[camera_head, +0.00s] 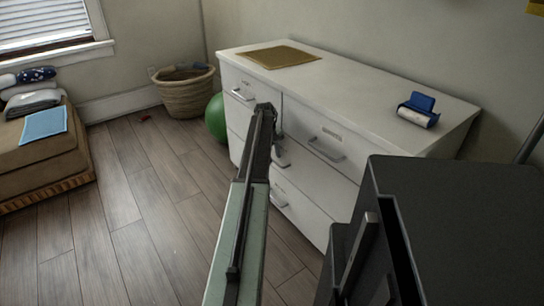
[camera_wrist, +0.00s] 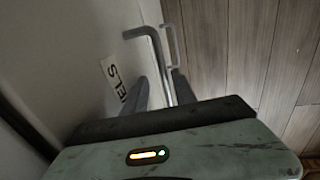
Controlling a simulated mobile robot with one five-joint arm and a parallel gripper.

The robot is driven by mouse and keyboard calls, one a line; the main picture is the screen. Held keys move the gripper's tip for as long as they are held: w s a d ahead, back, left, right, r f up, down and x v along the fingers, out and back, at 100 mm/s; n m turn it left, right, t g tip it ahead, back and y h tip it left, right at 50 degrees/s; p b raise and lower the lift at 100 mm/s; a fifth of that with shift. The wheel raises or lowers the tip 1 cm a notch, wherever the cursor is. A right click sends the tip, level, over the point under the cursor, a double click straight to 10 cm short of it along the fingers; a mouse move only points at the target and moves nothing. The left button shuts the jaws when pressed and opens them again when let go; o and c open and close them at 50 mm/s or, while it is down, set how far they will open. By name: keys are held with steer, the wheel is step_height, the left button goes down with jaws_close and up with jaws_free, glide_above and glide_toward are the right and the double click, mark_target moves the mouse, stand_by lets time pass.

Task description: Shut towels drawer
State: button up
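The white dresser (camera_head: 340,95) stands against the back wall, with several drawers with metal handles. The drawer fronts I can see look flush, but my arm hides part of them. My gripper (camera_head: 272,118) is at the dresser's front, near its middle. In the wrist view, a drawer front carries a partly hidden label (camera_wrist: 114,78) ending in "ELS". A metal handle (camera_wrist: 158,48) juts from that front and runs down between my two fingers (camera_wrist: 162,92). The fingers are apart on either side of it; I cannot tell whether they touch it.
A dark cabinet (camera_head: 455,215) stands close at the right. A wicker basket (camera_head: 185,90) and a green ball (camera_head: 215,117) are left of the dresser. A tan mat (camera_head: 278,56) and a blue object (camera_head: 418,108) lie on top.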

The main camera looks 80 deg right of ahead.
steer(key=shift+r, duration=0.1)
step_height(320, 180, up, 8)
steer(key=w+a+p, duration=0.1)
steer(key=p, duration=0.6)
steer(key=shift+f+p, duration=0.25)
steer(key=shift+p, duration=0.1)
